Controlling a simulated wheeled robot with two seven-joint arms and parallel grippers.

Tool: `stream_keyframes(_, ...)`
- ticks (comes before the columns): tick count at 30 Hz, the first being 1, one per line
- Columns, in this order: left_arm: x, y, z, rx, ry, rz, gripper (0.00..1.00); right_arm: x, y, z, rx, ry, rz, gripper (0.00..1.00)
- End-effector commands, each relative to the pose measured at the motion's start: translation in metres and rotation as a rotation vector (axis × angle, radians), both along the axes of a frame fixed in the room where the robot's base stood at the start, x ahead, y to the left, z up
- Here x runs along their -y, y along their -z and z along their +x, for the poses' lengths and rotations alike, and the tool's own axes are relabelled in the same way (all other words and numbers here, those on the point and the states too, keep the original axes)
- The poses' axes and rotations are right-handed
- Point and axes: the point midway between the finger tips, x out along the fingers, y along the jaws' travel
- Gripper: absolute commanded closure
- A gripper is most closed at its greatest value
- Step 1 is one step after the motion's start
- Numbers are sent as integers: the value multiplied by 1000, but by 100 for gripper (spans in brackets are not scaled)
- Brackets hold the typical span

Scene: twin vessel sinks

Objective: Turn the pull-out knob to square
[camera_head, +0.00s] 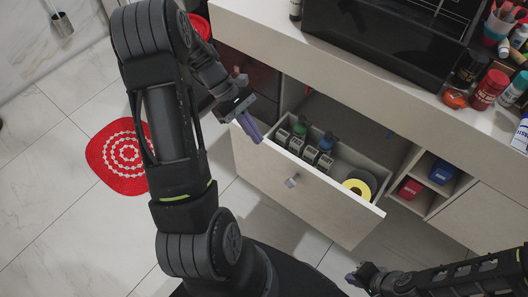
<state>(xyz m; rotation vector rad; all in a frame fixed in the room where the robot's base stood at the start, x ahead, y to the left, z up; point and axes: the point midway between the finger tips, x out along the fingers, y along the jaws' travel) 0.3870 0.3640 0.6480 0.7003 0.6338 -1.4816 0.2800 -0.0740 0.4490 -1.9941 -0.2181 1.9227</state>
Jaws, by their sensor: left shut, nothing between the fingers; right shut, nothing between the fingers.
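The pull-out knob (291,181) is a small grey block on the front of an open, pale drawer (330,208). It looks slightly tilted against the drawer's top edge, but it is too small to judge its exact angle. My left gripper (253,134) has purple fingertips and is shut and empty. It is over the drawer's left end, up and left of the knob and apart from it. My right gripper (352,279) is shut and empty at the bottom, below and right of the knob, well away from it. Nothing hides the knob.
The drawer holds several small bottles and boxes (310,152) and a yellow roll (357,188). Above is a white counter (385,80) with a black appliance (385,35) and several jars. Open cubbies (428,184) are at right. Floor in front is clear, with a red mat (120,157) at left.

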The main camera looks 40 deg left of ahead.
Motion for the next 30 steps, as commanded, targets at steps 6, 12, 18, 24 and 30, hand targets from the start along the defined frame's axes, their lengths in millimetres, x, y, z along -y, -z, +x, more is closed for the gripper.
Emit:
stream_keyframes(6, 20, -16, 11, 60, 67, 89, 100, 0, 36, 0, -1, 1, 0, 100)
stream_keyframes(12, 10, -20, -16, -23, -40, 130, 100, 0, 40, 0, -1, 2, 0, 100)
stream_keyframes(18, 10, -20, -14, -31, -50, 131, 100, 0, 39, 0, 0, 1, 0, 100)
stream_keyframes(24, 12, -18, -14, -31, -49, 131, 100, 0, 40, 0, 0, 1, 0, 100)
stream_keyframes(30, 21, -3, -14, -31, -47, 129, 100, 0, 45, 0, -1, 2, 0, 100)
